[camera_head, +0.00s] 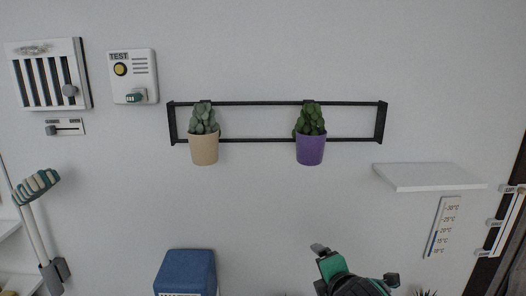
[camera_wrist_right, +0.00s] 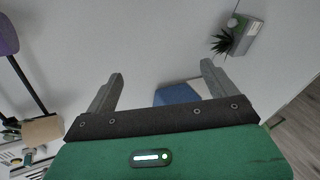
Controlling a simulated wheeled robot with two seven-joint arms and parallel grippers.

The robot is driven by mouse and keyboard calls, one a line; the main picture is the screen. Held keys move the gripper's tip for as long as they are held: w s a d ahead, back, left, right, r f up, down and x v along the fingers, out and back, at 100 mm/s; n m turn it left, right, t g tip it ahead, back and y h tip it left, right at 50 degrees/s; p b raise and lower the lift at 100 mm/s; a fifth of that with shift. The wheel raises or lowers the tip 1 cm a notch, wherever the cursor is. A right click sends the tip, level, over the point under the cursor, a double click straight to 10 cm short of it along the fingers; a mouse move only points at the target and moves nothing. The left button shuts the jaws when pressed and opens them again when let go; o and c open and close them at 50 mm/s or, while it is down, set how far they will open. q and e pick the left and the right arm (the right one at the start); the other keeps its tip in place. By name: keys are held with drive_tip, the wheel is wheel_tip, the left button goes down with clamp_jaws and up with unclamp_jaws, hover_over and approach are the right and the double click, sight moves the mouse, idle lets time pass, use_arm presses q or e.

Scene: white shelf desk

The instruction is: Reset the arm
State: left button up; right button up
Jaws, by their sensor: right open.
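My right gripper (camera_head: 354,268) shows at the bottom of the head view, right of the middle, in green and black. It is below the wall rail and apart from it. In the right wrist view its two grey fingers (camera_wrist_right: 160,74) stand wide apart with nothing between them. The rest of the right arm is mostly cut off by the lower frame edge. My left gripper does not show in either view.
A black wall rail (camera_head: 280,103) holds a tan pot (camera_head: 204,150) and a purple pot (camera_head: 310,149) with plants. A white shelf (camera_head: 428,177) juts out at right. A blue box (camera_head: 186,272) stands at lower left. A spiky plant (camera_wrist_right: 222,43) shows in the wrist view.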

drive_tip(key=s+d+f+m+g, duration=0.3)
drive_tip(key=s+f+m, duration=0.45)
drive_tip(key=s, duration=0.25)
drive_tip(key=s+d+f+m+g+h, duration=0.1)
drive_tip(key=s+d+f+m+g, duration=0.2)
drive_tip(key=s+f+m, duration=0.5)
drive_tip(key=s+d+f+m+g, duration=0.3)
drive_tip(key=s+f+m, duration=0.2)
drive_tip(key=s+f, duration=0.55)
wheel_tip(320, 180, down, 37)
drive_tip(key=s+g+b, duration=0.1)
drive_tip(key=s+b, duration=0.2)
drive_tip(key=b, duration=0.4)
drive_tip(key=s+d+f+b, duration=0.1)
drive_tip(key=s+f+b, duration=0.1)
drive_tip(key=s+f, duration=0.7)
drive_tip(key=s+d+f+g+b, duration=0.1)
drive_tip(key=s+d+f+b, duration=0.1)
drive_tip(key=s+f, duration=0.7)
wheel_tip(320, 180, down, 7)
drive_tip(key=shift+s+r+b, duration=0.15)
drive_tip(key=shift+b, duration=0.6)
